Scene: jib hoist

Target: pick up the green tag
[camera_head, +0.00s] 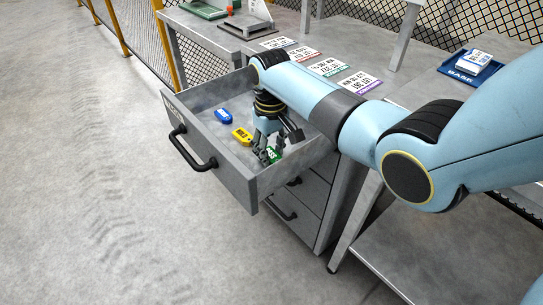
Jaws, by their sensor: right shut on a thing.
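The green tag (274,154) lies low in the open grey drawer (236,178), near its front right corner. My right gripper (266,158) points down into the drawer, with its fingers shut on the green tag. The fingers hide part of the tag, and I cannot tell whether it still touches the drawer floor. My left gripper is not in view.
A yellow tag (242,136) and a blue tag (223,116) lie in the drawer left of my gripper. Label cards (329,67) and a blue tray (470,68) lie on the bench above. Open floor is at the left.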

